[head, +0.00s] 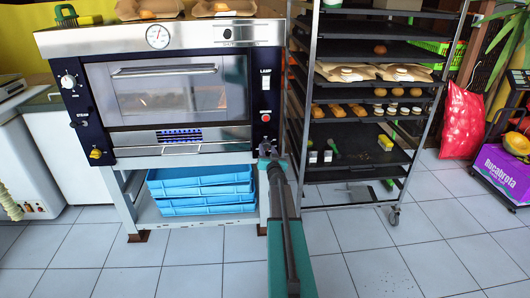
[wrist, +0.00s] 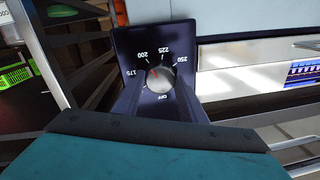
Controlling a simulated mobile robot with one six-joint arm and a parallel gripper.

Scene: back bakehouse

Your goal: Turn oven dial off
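The oven dial (wrist: 160,79) is a round silver knob on a dark panel marked 175, 200, 225, 250 and OFF in the wrist view. Its red mark points up and left, roughly towards 200; OFF is on the lower side. My gripper (wrist: 161,88) has one dark finger on each side of the dial, tips close to its edges. I cannot tell whether they touch it. In the head view, my gripper (head: 266,150) is at the lower part of the oven's right panel and hides the dial. The oven (head: 180,92) has its glass door shut.
A tray rack (head: 306,125) stands close on the right. Blue crates (head: 200,190) sit under the oven. The tiled floor (head: 150,265) in front is clear.

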